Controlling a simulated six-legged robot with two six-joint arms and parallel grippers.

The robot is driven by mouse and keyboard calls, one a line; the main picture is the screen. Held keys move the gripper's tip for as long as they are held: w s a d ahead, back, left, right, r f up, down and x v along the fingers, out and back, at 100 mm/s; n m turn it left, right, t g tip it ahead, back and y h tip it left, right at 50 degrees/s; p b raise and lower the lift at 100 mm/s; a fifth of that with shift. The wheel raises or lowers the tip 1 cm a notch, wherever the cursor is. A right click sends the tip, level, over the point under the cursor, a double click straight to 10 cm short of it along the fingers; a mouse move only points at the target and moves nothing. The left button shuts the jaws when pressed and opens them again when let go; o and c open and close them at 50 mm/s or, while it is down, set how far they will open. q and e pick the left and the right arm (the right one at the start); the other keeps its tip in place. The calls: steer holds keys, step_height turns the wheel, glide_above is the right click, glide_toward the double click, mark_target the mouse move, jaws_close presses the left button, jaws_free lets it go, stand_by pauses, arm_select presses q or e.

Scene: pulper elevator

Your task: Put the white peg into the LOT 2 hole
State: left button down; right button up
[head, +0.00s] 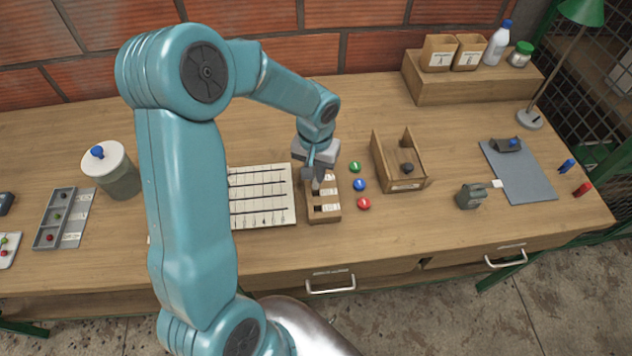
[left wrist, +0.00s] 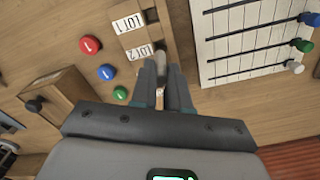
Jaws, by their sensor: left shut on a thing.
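The wooden lot block (head: 324,217) stands on the bench right of the white lined board; its LOT 1 label (left wrist: 128,23) and LOT 2 label (left wrist: 140,51) show in the left wrist view. My left gripper (head: 316,178) is over the back part of the block, pointing down. In the left wrist view its fingers (left wrist: 161,84) are shut on the pale white peg (left wrist: 161,62). The peg's end is beside the LOT 2 label, where that hole lies. I cannot tell whether it is inside the hole or just above it. My right gripper is not in view.
Green (head: 355,167), blue (head: 360,185) and red (head: 364,203) discs lie right of the block. The white lined board (head: 262,195) is close on its left. An open wooden box (head: 418,170) stands farther right. The front bench strip is clear.

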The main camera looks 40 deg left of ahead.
mark_target(316, 187)
arm_select(q)
step_height(316, 187, down, 4)
steer(key=shift+s+f, duration=0.1)
steer(key=shift+f, duration=0.55)
steer(key=shift+r, duration=0.1)
steer(key=c, duration=1.1)
jaws_free()
steer(key=shift+f, duration=0.2)
steer(key=shift+r, duration=0.1)
